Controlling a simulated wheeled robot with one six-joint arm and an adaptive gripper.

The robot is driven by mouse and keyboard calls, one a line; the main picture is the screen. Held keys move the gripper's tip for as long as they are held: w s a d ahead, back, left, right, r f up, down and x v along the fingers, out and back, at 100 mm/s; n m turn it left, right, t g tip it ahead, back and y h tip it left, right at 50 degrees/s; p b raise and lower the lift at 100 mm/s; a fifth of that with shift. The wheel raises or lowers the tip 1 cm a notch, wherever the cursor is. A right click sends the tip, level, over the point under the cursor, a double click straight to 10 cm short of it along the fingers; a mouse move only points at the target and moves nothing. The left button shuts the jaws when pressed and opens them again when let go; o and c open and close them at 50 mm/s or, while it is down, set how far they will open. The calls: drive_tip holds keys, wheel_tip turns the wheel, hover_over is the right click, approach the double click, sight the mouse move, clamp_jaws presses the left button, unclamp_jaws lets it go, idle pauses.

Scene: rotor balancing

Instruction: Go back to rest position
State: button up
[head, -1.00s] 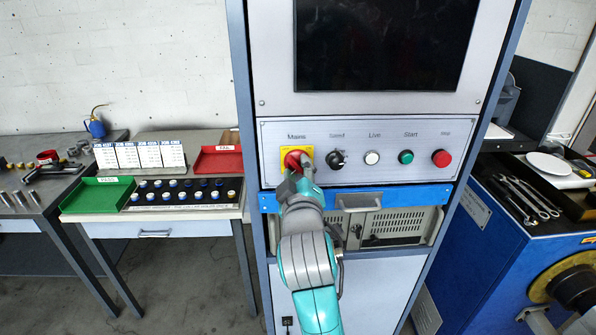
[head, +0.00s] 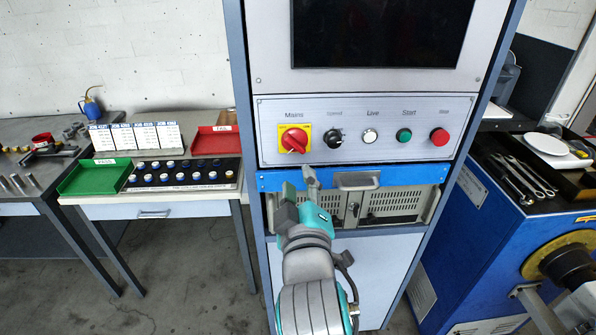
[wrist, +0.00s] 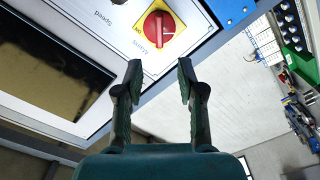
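My gripper (head: 297,187) is in front of the control cabinet, just below the button panel (head: 350,105). The wrist view shows its two fingers (wrist: 159,85) spread apart with nothing between them. The red Mains knob on its yellow plate (head: 294,140) sits above and clear of the gripper, its handle turned diagonally. In the wrist view the knob (wrist: 159,29) lies beyond the fingertips, not touched. My arm reaches up from the bottom of the head view.
The panel also carries a black Speed knob (head: 333,138), a white Live lamp (head: 370,136), a green Start button (head: 404,135) and a red button (head: 439,137). A blue machine (head: 480,235) stands right, benches left.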

drive_tip(key=shift+s, duration=0.3)
drive_tip(key=shift+f, duration=0.1)
drive_tip(key=s+d+f+m+g+y, duration=0.1)
drive_tip(key=s+d+f, duration=0.2)
drive_tip(key=s+f, duration=0.35)
drive_tip(key=s+d+f, duration=0.3)
drive_tip(key=s+f, duration=0.1)
drive_tip(key=f, duration=0.6)
drive_tip(key=s+d+f+m+g+y, duration=0.1)
drive_tip(key=s+d+f, duration=0.2)
drive_tip(key=s+f, duration=0.35)
drive_tip(key=s+d+f+m, duration=0.1)
drive_tip(key=s+d+m, duration=0.1)
drive_tip(key=s, duration=0.5)
drive_tip(key=s+d+f+m+h, duration=0.1)
drive_tip(key=s+d+f+m, duration=0.1)
drive_tip(key=s, duration=0.6)
drive_tip(key=s+d+f+m+g+h, duration=0.1)
drive_tip(key=s+d+f+m, duration=0.1)
drive_tip(key=s, duration=0.6)
drive_tip(key=shift+m, duration=0.6)
drive_tip(key=shift+d+f, duration=0.1)
